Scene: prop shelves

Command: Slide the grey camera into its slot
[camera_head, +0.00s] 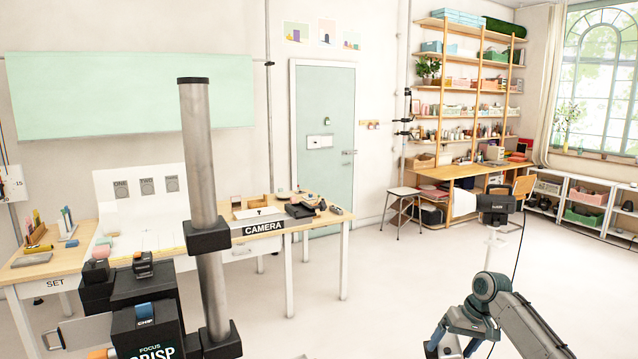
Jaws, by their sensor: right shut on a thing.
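My right gripper (452,348) is low at the right, cut off by the bottom edge. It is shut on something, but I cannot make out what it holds. The wooden table marked CAMERA (335,217) stands left of centre, well beyond and to the left of this gripper. A pale tray (258,212) and several dark items (300,209) lie on it. No slot can be made out from here, and I cannot identify the grey camera for sure. My left gripper is not visible.
A grey pole with black clamps (199,150) and a black box lettered CRISP (148,338) block the left foreground. A stool (402,203) stands near the wooden shelves (470,150) at the back right. The pale floor (400,270) is clear in the middle.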

